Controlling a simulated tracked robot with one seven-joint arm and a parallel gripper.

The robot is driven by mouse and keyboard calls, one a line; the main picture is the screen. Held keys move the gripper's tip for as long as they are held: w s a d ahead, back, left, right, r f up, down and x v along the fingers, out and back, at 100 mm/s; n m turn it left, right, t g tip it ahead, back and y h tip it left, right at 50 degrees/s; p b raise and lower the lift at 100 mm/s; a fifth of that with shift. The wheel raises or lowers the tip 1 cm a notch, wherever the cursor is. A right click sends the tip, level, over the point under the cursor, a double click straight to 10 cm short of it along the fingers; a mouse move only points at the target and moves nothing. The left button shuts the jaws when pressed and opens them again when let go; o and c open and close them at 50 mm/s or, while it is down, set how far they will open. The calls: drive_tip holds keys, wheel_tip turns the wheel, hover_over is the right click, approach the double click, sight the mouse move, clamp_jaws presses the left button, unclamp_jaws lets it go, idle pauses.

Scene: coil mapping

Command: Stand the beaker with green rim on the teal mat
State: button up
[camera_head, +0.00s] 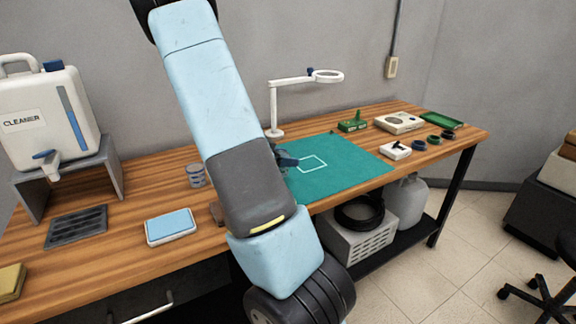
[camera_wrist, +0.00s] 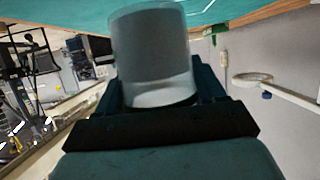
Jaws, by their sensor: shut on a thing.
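In the wrist view, my gripper (camera_wrist: 158,88) is shut around a clear, greyish beaker (camera_wrist: 150,50), which stands between the two dark fingers. No green rim can be made out on it. The teal mat (camera_head: 345,170) lies on the wooden bench with a pale square outline on it; it also shows along the top of the wrist view (camera_wrist: 70,14). In the head view, my gripper (camera_head: 287,161) shows only as a dark blue piece beside my arm, over the mat's left part. My arm hides the held beaker there.
A small glass jar (camera_head: 196,175) stands left of my arm, near a blue-topped pad (camera_head: 170,227). A magnifier lamp (camera_head: 275,110) stands behind the mat. A white device (camera_head: 396,150) and dark rings (camera_head: 418,145) lie to its right.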

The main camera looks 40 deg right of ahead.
drive_tip(key=shift+w+d+f, duration=0.1)
drive_tip(key=shift+d+f, duration=0.1)
drive_tip(key=shift+f, duration=1.6)
drive_tip(key=shift+f, duration=0.1)
drive_tip(key=o, duration=1.1)
